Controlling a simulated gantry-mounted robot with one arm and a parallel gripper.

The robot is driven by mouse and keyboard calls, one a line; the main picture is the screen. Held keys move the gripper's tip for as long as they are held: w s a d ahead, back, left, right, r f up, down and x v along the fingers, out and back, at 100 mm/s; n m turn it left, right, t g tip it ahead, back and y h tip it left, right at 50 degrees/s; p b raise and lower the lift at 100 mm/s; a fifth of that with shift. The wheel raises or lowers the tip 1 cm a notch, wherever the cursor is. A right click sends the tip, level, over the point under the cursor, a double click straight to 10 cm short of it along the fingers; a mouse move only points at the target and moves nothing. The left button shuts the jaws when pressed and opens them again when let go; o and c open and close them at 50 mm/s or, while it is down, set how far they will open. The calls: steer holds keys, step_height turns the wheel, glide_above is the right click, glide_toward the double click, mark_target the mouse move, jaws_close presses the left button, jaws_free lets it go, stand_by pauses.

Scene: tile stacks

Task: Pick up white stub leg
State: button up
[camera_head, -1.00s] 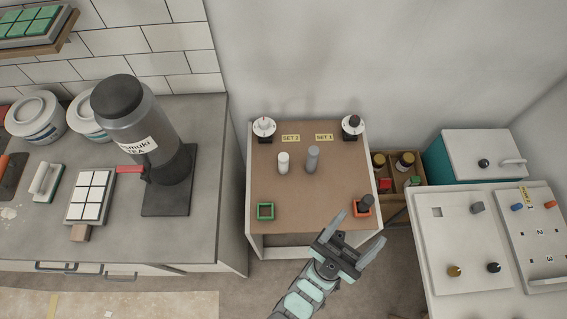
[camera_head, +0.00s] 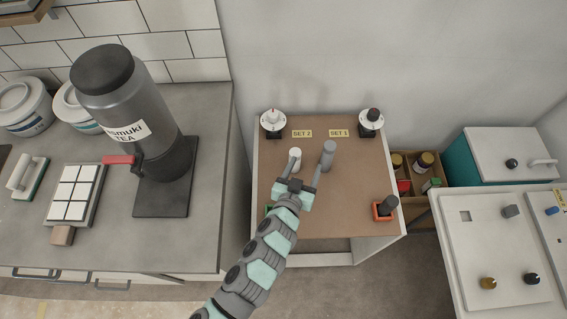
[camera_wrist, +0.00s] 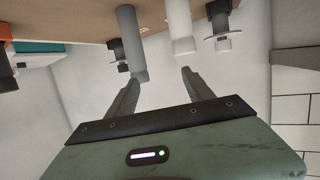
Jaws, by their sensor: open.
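The white stub leg (camera_head: 296,154) is a short white cylinder standing upright on the brown tabletop (camera_head: 350,215), left of a taller grey cylinder (camera_head: 328,150). My gripper (camera_head: 305,168) is open over the tabletop, close to the front of the two cylinders, and appears empty. In the wrist view, the white stub leg (camera_wrist: 180,28) and the grey cylinder (camera_wrist: 131,42) both show beyond the open fingers (camera_wrist: 160,76). The white one is toward the right finger and the grey one toward the left finger. I cannot tell whether a finger touches either.
Two dials, a white one (camera_head: 273,122) and a dark-knobbed one (camera_head: 371,120), stand at the back corners behind yellow SET labels. An orange square holder (camera_head: 383,212) with a dark peg is at front right. A green square (camera_head: 269,210) is partly hidden by my arm.

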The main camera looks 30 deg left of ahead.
mark_target(297, 150)
steer(key=shift+n+g+y, duration=0.5)
steer(key=shift+g+y, duration=0.1)
steer(key=shift+g, duration=0.1)
steer(key=shift+w+a+f+p, duration=0.2)
steer(key=shift+w+a+f, duration=0.9)
steer(key=shift+w, duration=0.25)
steer(key=shift+w+a+f+p, duration=0.15)
steer(key=shift+w+a+f, duration=0.95)
steer(key=shift+w, duration=0.25)
steer(key=shift+w+a+f+p, duration=0.2)
steer(key=shift+w+a+f, duration=0.85)
steer(key=shift+w, duration=0.3)
steer(key=shift+d, duration=0.1)
steer(key=shift+c, duration=0.3)
jaws_close()
